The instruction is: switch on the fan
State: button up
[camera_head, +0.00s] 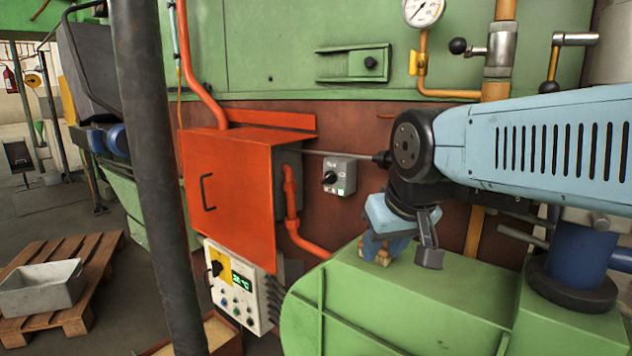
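A small grey switch box (340,175) with a black rotary knob (330,178) is mounted on the rust-brown wall, right of the orange cabinet. Its markings are too small to read, and no fan is recognisable. My gripper (404,252) hangs down at the end of the light-blue arm, to the right of and lower in the picture than the switch box, in front of the green housing. It does not appear to touch the knob. One dark finger shows on its right side; the other side is unclear against a blue and tan piece, so its opening cannot be judged.
An orange cabinet (228,185) and orange conduit (293,215) stand left of the switch box. Below is a white control panel (236,285) with a yellow-backed rotary switch. A green housing (400,305) fills the lower right. A dark post (158,150) stands left.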

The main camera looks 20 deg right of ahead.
jog(key=n+t+h, duration=0.5)
jog(key=n+h, duration=1)
jog(key=n, duration=0.3)
send_near(325, 180)
jog(key=x, duration=0.8)
jog(key=shift+w+d, duration=0.2)
